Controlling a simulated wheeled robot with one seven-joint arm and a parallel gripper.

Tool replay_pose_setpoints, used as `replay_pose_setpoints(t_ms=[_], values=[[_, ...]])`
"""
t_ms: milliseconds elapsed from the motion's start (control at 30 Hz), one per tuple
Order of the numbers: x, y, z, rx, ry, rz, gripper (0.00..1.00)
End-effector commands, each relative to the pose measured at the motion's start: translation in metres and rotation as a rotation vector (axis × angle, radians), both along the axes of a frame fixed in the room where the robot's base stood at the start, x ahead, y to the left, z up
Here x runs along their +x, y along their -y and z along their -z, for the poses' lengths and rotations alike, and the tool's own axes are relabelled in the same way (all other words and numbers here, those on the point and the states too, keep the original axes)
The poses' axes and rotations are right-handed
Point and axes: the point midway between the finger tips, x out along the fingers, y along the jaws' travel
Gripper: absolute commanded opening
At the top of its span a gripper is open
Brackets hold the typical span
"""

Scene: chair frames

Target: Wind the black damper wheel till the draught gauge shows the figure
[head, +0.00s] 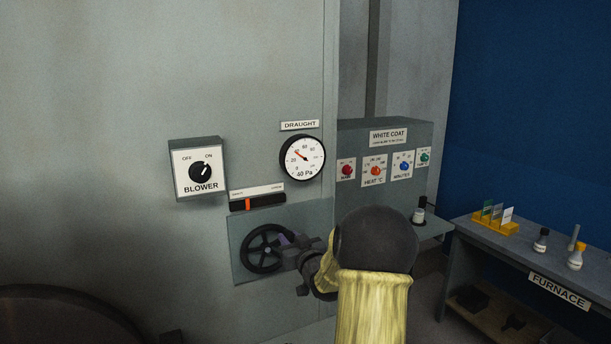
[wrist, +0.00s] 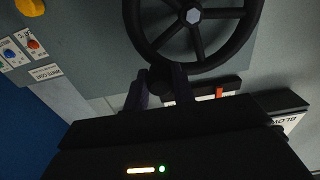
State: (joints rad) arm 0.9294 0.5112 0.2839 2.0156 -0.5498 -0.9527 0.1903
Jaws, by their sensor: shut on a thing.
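The black damper wheel (head: 266,248) is mounted on a grey plate on the furnace wall. It has a dark rim, several spokes and a pale hub, and fills the top of the wrist view (wrist: 195,17). My gripper (head: 292,243) is at the wheel's right side in the head view. In the wrist view my gripper (wrist: 163,85) is shut on the wheel's knob (wrist: 158,75) at the rim. The round draught gauge (head: 302,158) is above and to the right. Its red needle points to the upper left, between 20 and 60, and "40 Pa" is printed low on its face.
A slider indicator (head: 258,202) with an orange marker near its left end is above the wheel. The blower switch (head: 200,171) points towards ON. A WHITE COAT control box (head: 388,150) stands right. A FURNACE bench (head: 500,245) with bottles is far right.

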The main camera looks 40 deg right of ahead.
Motion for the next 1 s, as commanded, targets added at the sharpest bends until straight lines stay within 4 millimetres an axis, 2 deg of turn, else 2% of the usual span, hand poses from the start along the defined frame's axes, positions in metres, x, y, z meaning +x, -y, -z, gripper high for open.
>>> replay_pose_setpoints(t_ms=[633, 833, 1000], values=[[0.000, -0.001, 0.002, 0.001, -0.004, -0.002, 0.09], [0.007, -0.030, -0.012, -0.001, -0.003, -0.006, 0.09], [0.006, -0.026, -0.013, 0.003, -0.007, -0.002, 0.09]])
